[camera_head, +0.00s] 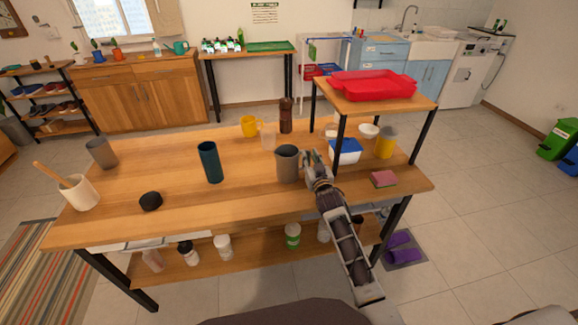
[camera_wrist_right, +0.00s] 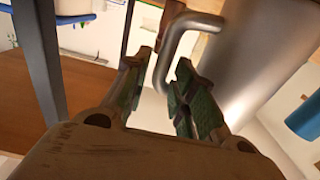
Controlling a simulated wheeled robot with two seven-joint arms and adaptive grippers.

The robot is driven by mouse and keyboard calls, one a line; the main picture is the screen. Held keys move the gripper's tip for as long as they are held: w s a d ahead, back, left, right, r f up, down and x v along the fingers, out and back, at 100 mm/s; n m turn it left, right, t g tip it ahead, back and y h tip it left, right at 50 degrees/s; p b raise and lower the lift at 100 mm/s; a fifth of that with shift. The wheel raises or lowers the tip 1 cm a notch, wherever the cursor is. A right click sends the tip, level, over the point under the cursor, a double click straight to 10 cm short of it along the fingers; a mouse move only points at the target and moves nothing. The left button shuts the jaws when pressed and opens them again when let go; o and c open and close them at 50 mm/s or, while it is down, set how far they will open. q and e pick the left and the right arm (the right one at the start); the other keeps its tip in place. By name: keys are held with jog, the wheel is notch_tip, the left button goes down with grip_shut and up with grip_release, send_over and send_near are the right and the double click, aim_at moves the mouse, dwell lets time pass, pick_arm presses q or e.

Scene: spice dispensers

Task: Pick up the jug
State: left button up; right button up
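A grey metal jug (camera_head: 287,165) stands upright on the wooden table, right of the table's middle. In the right wrist view the jug's body (camera_wrist_right: 250,50) fills the upper right, and its bent tube handle (camera_wrist_right: 166,62) reaches down toward my fingers. My right gripper (camera_head: 308,158) is just to the right of the jug, on its handle side. In the right wrist view its two fingers (camera_wrist_right: 160,92) are apart, with the lower handle in the gap between the tips. Contact with the handle cannot be made out. My left gripper is not in view.
A raised shelf with red trays (camera_head: 372,86) stands close on the right; its post (camera_head: 340,140) is near my gripper. A blue-lidded box (camera_head: 345,151) and a sponge (camera_head: 384,180) are to the right. A dark teal cup (camera_head: 210,162) stands left, with free tabletop between.

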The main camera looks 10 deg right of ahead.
jog(key=shift+w, duration=1.1)
grip_shut()
jog(key=shift+r, duration=0.1)
